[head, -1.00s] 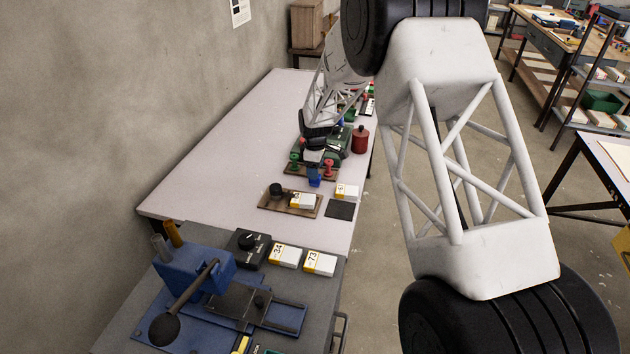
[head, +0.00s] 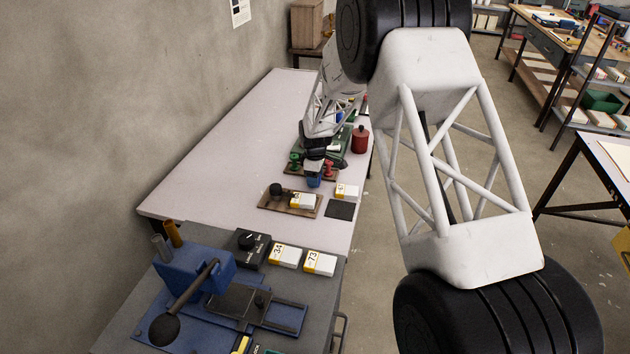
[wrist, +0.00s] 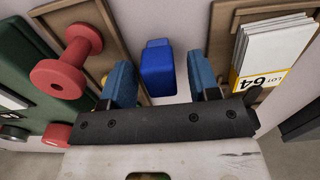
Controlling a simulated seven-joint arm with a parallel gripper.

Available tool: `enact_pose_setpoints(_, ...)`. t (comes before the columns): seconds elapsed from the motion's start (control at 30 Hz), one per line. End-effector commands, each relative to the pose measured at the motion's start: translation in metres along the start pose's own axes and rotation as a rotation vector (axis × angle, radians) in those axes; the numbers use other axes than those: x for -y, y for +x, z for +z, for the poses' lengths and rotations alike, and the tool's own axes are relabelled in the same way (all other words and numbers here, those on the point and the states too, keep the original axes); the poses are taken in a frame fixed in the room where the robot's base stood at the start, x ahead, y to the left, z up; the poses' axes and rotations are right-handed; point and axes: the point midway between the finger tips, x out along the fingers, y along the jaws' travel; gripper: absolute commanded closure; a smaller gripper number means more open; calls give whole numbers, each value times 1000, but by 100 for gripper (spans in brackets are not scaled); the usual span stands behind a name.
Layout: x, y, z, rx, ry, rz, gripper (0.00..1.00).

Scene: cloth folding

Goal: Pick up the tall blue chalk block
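The tall blue chalk block (wrist: 158,70) shows in the wrist view between and beyond the two blue-grey fingers of my gripper (wrist: 159,66). The fingers are spread apart, with a visible gap on each side of the block. In the head view my gripper (head: 315,170) points down right at the blue block (head: 314,182) and hides its upper part. The block stands on the pale table (head: 225,135).
In the wrist view, a red spool-shaped piece (wrist: 68,62) on a wooden board lies left, close to the fingers. In the head view, a red canister (head: 360,140) stands behind; the table's left side is clear.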

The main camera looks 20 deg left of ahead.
Motion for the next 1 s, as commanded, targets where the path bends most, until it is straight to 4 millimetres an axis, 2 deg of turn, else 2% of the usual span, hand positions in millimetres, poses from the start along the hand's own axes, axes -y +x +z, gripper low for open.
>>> enact_pose_setpoints(0.03, 0, 0, 0, 0, 0, 0, 53)
enact_pose_setpoints(0.3, 0, 0, 0, 0, 0, 0, 94)
enact_pose_setpoints(0.73, 0, -6, 0, -1, 0, 1, 94)
enact_pose_setpoints(1.0, 0, -31, 0, -1, 0, 2, 94)
